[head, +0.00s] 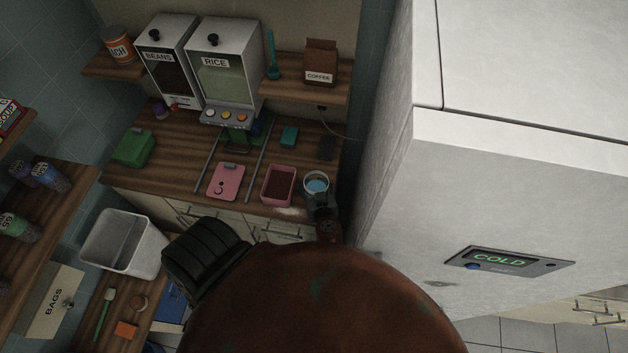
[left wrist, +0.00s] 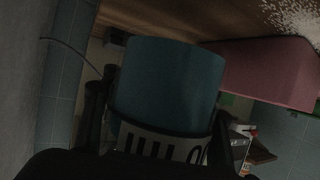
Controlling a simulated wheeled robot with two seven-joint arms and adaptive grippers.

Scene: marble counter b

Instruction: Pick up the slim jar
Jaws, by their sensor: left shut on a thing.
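The jar (head: 317,184) is a round vessel with a pale rim and light blue inside, at the right front of the wooden counter in the head view. In the left wrist view the jar (left wrist: 168,80) is a dark teal cylinder with a pale lettered band, partly hidden. My left gripper (head: 322,205) is shut on it, with one dark finger on each side in the left wrist view (left wrist: 162,128). I cannot tell whether its base touches the counter. My right gripper is not in view.
A pink bin (head: 278,186) stands close left of the jar and also shows in the left wrist view (left wrist: 268,70). A pink lidded box (head: 227,181) lies further left. White grains (head: 291,211) are spilled at the front edge. A tall white fridge (head: 395,190) bounds the right.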

